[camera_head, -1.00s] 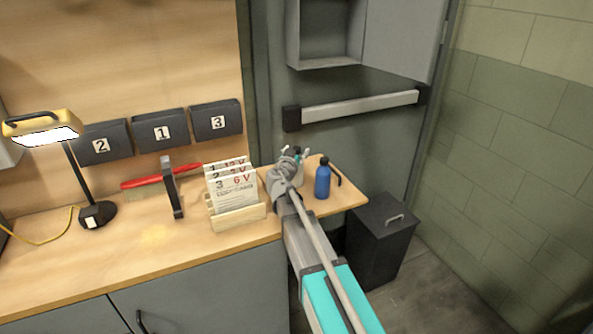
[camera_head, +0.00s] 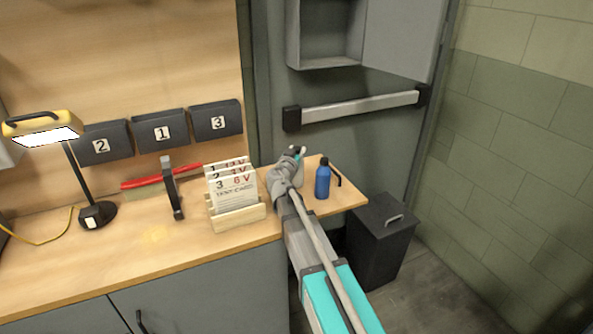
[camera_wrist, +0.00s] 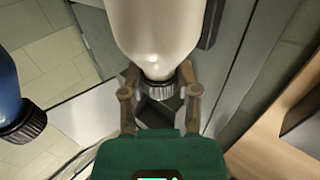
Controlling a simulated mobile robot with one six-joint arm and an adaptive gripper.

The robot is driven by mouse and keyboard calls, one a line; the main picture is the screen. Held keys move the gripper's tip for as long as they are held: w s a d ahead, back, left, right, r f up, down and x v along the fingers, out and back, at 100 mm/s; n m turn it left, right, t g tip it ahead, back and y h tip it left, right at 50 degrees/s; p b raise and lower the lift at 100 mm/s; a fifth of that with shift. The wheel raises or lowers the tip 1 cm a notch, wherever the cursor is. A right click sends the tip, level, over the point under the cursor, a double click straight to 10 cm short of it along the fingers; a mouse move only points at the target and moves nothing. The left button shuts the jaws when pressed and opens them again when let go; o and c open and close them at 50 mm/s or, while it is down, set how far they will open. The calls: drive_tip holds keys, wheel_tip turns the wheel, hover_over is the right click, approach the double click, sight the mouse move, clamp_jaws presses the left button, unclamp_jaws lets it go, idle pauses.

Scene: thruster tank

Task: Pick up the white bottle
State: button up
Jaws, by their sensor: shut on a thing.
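The white bottle (camera_wrist: 158,32) fills the top middle of the wrist view, with its dark ribbed cap (camera_wrist: 158,90) towards my gripper. My gripper (camera_wrist: 160,92) is shut on it, one finger on each side at the cap and neck. In the head view my gripper (camera_head: 296,153) is at the right end of the wooden counter and hides most of the white bottle (camera_head: 299,175). I cannot tell whether its base touches the counter.
A blue bottle (camera_head: 322,181) stands close on the right; it also shows in the wrist view (camera_wrist: 10,95). A wooden card holder (camera_head: 238,216) is left of my arm. A lamp (camera_head: 88,214) stands far left. A dark bin (camera_head: 381,240) is beyond the counter's right end.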

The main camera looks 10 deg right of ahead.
clamp_jaws()
drive_tip(key=shift+r, duration=0.15)
wheel_tip(320, 180, up, 2)
drive_tip(key=shift+p, duration=1.2)
drive_tip(key=s+r+p, duration=1)
drive_tip(key=s, duration=0.4)
drive_tip(key=shift+d+r+p, duration=0.15)
drive_tip(key=shift+r+p, duration=0.15)
drive_tip(key=shift+r, duration=0.05)
drive_tip(key=shift+s, duration=0.1)
